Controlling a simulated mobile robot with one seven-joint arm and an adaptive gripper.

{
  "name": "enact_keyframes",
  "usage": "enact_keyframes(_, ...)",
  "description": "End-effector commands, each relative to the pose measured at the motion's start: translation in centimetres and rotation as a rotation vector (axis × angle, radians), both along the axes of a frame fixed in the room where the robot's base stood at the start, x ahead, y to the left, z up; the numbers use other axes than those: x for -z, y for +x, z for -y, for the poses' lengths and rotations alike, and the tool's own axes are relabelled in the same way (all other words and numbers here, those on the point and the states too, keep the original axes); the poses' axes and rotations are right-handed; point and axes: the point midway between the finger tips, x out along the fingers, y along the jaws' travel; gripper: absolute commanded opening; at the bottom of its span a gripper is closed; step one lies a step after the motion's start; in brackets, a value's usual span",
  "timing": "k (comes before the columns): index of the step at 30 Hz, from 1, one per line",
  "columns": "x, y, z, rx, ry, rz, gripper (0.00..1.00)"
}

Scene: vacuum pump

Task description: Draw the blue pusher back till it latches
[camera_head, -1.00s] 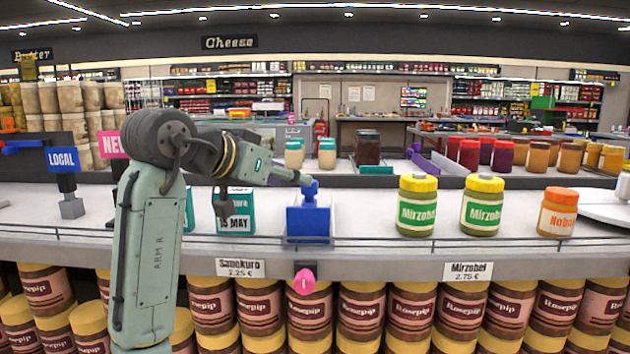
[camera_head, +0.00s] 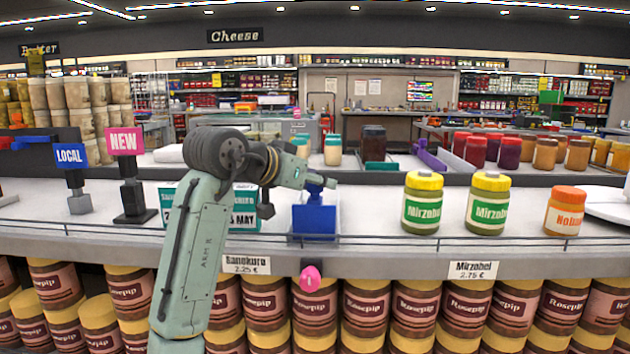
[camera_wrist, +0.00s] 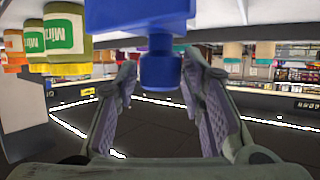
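The blue pusher (camera_head: 313,222) stands on the shelf near its front edge, a squared blue body with a small knob on top. In the wrist view, turned upside down, its blue body (camera_wrist: 135,14) fills the top and the round blue knob (camera_wrist: 160,72) hangs down between my fingers. My gripper (camera_wrist: 160,66) is open, one finger on each side of the knob, with gaps showing on both sides. In the head view my gripper (camera_head: 318,182) is at the knob, its fingers small and partly hidden by my wrist.
Green Mirzobal jars (camera_head: 422,205) and an orange-lidded jar (camera_head: 565,212) stand to the right. A teal date sign (camera_head: 243,207), partly behind my arm, and a pink NEW sign (camera_head: 124,142) are to the left. A thin rail runs along the shelf front.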

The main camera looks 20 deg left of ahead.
Motion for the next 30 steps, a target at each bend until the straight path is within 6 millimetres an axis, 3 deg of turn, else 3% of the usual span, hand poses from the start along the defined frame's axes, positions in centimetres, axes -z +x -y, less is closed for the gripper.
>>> enact_keyframes(15, 0.00, -0.01, 0.01, 0.000, 0.000, 0.000, 0.00)
enact_keyframes(30, -0.31, 0.59, -0.12, 0.002, -0.003, -0.001, 0.00)
